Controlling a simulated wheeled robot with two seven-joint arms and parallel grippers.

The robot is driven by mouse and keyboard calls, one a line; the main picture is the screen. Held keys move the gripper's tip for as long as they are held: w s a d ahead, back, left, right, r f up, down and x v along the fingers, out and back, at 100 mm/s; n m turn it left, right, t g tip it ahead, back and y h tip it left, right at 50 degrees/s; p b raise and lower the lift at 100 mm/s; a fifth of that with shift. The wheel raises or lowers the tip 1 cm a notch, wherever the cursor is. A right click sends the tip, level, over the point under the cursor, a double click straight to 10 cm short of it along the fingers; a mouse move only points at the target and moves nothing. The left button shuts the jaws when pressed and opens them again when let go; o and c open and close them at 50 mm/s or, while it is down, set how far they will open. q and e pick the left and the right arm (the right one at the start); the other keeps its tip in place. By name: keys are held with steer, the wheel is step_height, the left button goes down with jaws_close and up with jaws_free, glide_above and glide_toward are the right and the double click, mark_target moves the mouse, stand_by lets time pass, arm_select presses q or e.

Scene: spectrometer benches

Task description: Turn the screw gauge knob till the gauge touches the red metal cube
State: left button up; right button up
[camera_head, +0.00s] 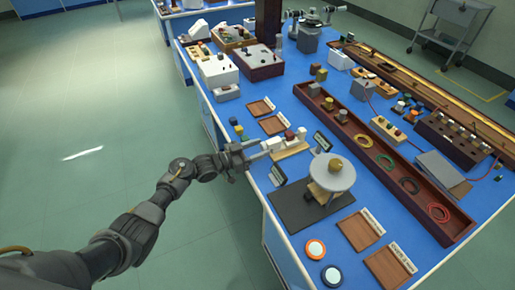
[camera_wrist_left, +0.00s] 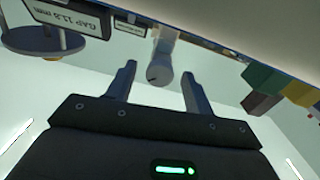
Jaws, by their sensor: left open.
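The screw gauge (camera_head: 291,148) is a pale device near the front edge of the blue bench, with a small red cube (camera_head: 289,135) at it. My left gripper (camera_head: 262,150) is open at the gauge's left end. In the left wrist view, which looks upside down, a pale round knob (camera_wrist_left: 165,62) shows between and beyond the two open fingers. I cannot tell whether either finger touches it. A dark display (camera_wrist_left: 62,17) in that view reads "GAP 11.8 mm". The contact between gauge and cube is too small to make out. My right gripper is not in view.
A round-topped stand (camera_head: 332,173) on a dark mat is close to the right of my gripper. Small coloured blocks (camera_head: 238,129) lie to its left, showing also in the wrist view (camera_wrist_left: 263,80). A long brown tray (camera_head: 385,165) lies behind. The floor at left is clear.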

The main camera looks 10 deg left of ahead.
arm_select(q)
steer(key=c, duration=1)
steer(key=shift+f, duration=0.1)
steer(key=shift+o, duration=0.2)
steer(key=m+b, duration=0.3)
steer(key=shift+f, duration=0.15)
steer(key=shift+m+b, duration=1.25)
steer(key=shift+m, duration=0.65)
steer(key=shift+r, duration=0.2)
steer(key=o, duration=1)
steer(key=shift+c, duration=0.2)
